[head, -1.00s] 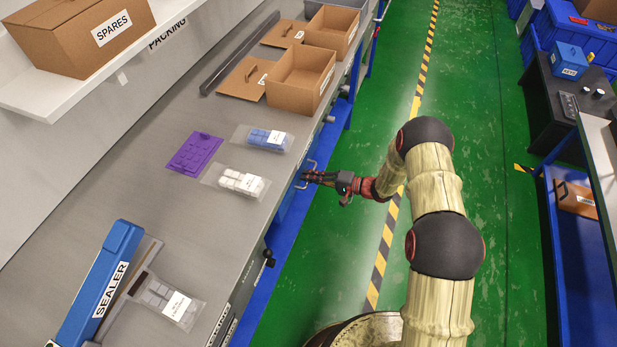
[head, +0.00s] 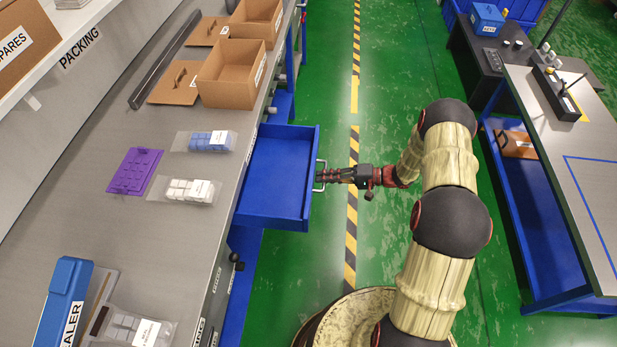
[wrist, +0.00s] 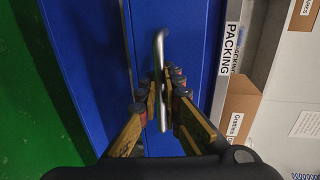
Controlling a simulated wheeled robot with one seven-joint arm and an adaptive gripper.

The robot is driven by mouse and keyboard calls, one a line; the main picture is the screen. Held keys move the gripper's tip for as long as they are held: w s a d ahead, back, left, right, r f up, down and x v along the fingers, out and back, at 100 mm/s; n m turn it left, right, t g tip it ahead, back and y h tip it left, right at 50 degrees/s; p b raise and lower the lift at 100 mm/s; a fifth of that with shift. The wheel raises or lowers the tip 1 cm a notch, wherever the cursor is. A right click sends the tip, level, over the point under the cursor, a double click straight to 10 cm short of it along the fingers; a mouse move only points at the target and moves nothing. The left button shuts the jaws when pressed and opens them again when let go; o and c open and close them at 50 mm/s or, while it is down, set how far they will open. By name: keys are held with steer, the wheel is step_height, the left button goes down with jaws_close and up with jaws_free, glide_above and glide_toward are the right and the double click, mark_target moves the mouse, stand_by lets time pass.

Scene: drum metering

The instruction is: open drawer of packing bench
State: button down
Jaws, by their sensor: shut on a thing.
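The blue drawer (head: 273,180) of the packing bench (head: 218,232) stands pulled out over the aisle in the head view. Its inside shows and looks empty. A metal bar handle (head: 320,176) is on its front. My gripper (head: 324,176) reaches it from the right and is shut on the handle. In the wrist view the handle (wrist: 160,50) runs between the fingers of my gripper (wrist: 164,85), in front of the blue drawer front (wrist: 92,50). The fingers hide part of the handle.
Green floor lies between the bench and another table (head: 555,130) at the right, with a black-and-yellow strip (head: 352,215).

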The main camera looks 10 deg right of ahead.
steer(key=shift+s+d, duration=0.2)
steer(key=shift+d, duration=0.35)
steer(key=c, duration=2.2)
jaws_free()
steer(key=shift+c, duration=0.2)
steer(key=shift+d, duration=0.1)
steer(key=v, duration=1.1)
steer(key=shift+d, duration=0.4)
steer(key=shift+s, duration=0.15)
